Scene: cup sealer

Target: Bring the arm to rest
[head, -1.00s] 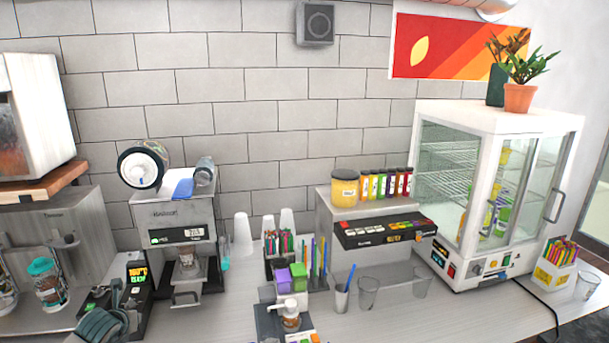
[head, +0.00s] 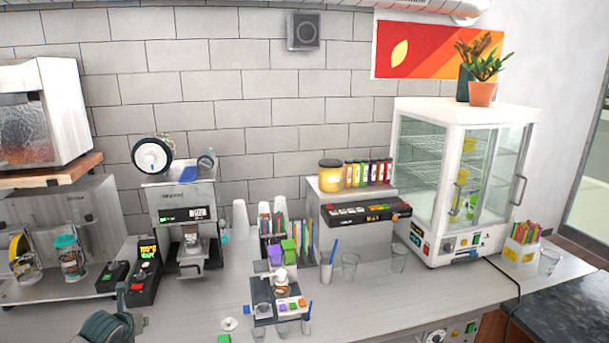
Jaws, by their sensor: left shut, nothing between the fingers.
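My left gripper (head: 112,327) is at the bottom left edge of the head view, partly cut off by the frame. It is shut with nothing in it, in front of the counter's near left part. The cup sealer (head: 176,198), with a film roll (head: 152,156) on top and a small lit screen, stands against the wall behind it. A cup (head: 192,240) sits in the sealer's front. The gripper is well apart from the sealer. My right gripper is not in view.
A black box with a lit display (head: 145,274) stands left of the sealer. A condiment caddy (head: 278,312) sits at the counter's front middle. Clear cups (head: 349,266) and a glass display cabinet (head: 462,180) stand to the right. The counter (head: 400,300) is bare at front right.

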